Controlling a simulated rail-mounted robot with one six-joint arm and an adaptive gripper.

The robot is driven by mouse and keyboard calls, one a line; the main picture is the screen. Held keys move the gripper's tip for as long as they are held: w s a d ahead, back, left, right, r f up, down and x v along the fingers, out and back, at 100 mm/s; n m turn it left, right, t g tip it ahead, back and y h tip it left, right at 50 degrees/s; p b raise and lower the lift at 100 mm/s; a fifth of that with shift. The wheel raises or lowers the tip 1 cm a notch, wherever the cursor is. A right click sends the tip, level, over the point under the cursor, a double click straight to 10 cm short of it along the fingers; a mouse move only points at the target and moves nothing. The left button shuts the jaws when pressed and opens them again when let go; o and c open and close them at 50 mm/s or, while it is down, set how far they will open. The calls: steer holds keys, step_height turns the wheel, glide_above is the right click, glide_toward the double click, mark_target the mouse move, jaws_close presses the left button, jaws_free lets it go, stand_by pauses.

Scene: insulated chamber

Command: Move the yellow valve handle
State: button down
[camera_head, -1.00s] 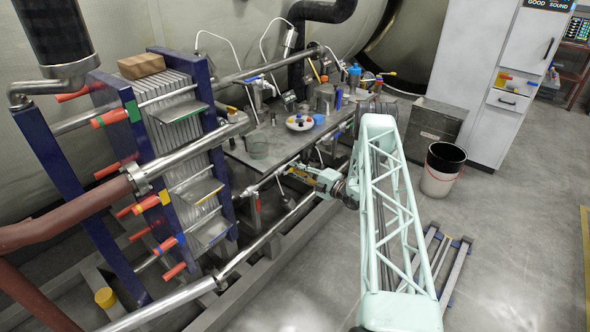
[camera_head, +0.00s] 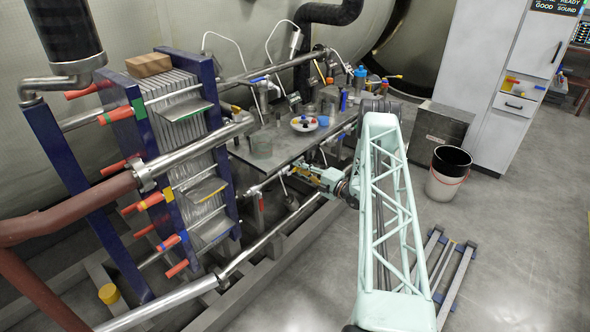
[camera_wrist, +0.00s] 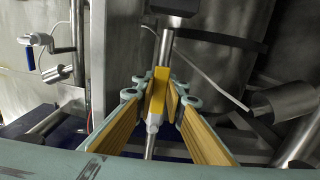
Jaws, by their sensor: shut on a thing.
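The yellow valve handle (camera_wrist: 158,100) shows in the wrist view as a narrow yellow bar between my fingers, with a grey metal rod running from its lower end. My gripper (camera_wrist: 165,86) has yellow-padded fingers that close in on both sides of the handle. In the head view my gripper (camera_head: 304,171) is low beside the front edge of the workbench, at the pipework. The handle is too small and covered there to make out clearly.
The workbench (camera_head: 250,179) carries bottles and a plate. A plate heat exchanger (camera_head: 183,140) with blue end frames stands at left. Pipes run below and around my gripper. A bucket (camera_head: 443,183) and a grey box (camera_head: 440,134) stand on the right.

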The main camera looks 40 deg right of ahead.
steer(key=c, duration=2.6)
jaws_free()
steer(key=shift+s, duration=0.15)
steer(key=s+d, duration=0.1)
steer(key=s, duration=1)
steer(key=shift+s+d, duration=0.25)
steer(key=shift+s, duration=0.05)
steer(key=shift+a+r, duration=0.1)
steer(key=shift+r, duration=0.05)
